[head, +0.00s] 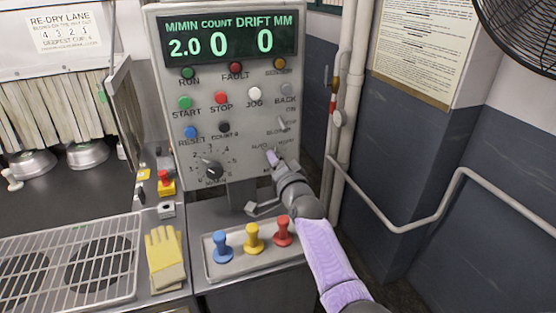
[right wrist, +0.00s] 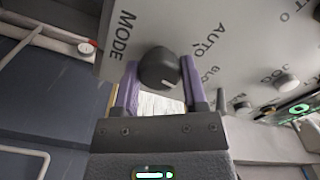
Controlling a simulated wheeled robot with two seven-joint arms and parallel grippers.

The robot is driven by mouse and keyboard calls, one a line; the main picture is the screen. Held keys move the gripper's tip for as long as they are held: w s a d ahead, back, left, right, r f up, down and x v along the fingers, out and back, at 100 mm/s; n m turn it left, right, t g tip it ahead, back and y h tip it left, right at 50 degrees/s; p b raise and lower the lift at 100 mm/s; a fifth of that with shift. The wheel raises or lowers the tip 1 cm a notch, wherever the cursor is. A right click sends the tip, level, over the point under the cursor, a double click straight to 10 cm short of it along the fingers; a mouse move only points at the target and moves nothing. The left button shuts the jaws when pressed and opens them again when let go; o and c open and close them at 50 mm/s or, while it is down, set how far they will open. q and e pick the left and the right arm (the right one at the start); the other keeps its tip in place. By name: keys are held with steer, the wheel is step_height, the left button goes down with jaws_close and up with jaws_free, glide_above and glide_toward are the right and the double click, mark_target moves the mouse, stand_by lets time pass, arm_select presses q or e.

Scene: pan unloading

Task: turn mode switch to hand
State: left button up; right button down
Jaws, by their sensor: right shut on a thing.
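The mode switch (right wrist: 158,66) is a dark rounded knob on the grey control panel (right wrist: 215,25), beside the printed word MODE in the right wrist view. A short white mark shows on the knob's edge. My right gripper (right wrist: 159,82) has its two purple fingers on either side of the knob, shut on it. In the head view the right gripper (head: 274,157) is at the panel's lower right, below the AUTO label, and mostly hides the knob. I cannot tell which label the knob points to. My left gripper is not in view.
A speed dial (head: 213,171) is left of the switch, and buttons are above. A yellow glove (head: 165,260), a red stop button (head: 164,178) and a wire rack (head: 70,262) are at left. Pipes (head: 341,130) run at right.

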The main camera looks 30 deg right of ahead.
steer(key=m, duration=0.6)
steer(key=shift+m+p, duration=0.3)
stand_by(0.5)
steer(key=c, duration=0.5)
jaws_free()
steer(key=o, duration=0.4)
steer(key=shift+c, duration=0.2)
